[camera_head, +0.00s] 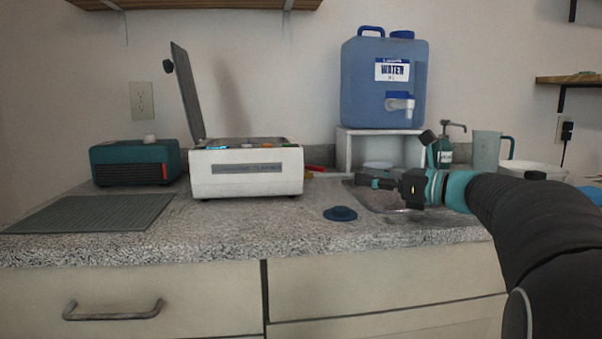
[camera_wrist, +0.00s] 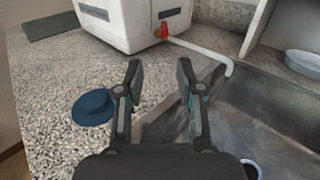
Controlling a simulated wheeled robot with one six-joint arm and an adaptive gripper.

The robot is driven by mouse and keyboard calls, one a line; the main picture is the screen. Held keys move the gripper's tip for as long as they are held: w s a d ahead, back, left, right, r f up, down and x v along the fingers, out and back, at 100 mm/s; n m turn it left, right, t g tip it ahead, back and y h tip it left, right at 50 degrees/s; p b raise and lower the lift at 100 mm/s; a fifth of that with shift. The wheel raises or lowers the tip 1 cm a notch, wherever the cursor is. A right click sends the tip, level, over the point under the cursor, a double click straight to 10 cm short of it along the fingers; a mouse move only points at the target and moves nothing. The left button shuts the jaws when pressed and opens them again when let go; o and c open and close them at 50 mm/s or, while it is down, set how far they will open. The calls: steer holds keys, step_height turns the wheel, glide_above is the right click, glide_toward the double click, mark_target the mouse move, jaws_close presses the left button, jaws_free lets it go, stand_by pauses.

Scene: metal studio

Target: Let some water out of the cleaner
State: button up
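The cleaner (camera_head: 246,171) is a white box with its dark lid (camera_head: 187,90) raised, standing on the counter. Its label is blurred. In the wrist view the cleaner (camera_wrist: 125,20) shows a red valve handle (camera_wrist: 164,30) low on its side, and a white drain pipe (camera_wrist: 205,50) runs from there to the sink (camera_wrist: 265,100). The red handle also shows in the head view (camera_head: 318,168), right of the cleaner. My gripper (camera_head: 366,181) is over the sink's left part, apart from the valve. In the wrist view my gripper (camera_wrist: 160,72) is open with nothing between its fingers.
A blue water jug (camera_head: 383,80) stands on a white stand behind the sink. A teal box (camera_head: 135,162) and a grey mat (camera_head: 90,213) are at left. A soap bottle (camera_head: 445,145) and pitcher (camera_head: 486,147) stand at right.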

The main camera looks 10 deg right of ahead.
mark_target(324, 169)
steer(key=shift+m, duration=0.3)
steer(key=x, duration=1.3)
steer(key=shift+w+r+p, duration=0.1)
steer(key=shift+w+p, duration=0.25)
steer(key=shift+w, duration=0.2)
jaws_close()
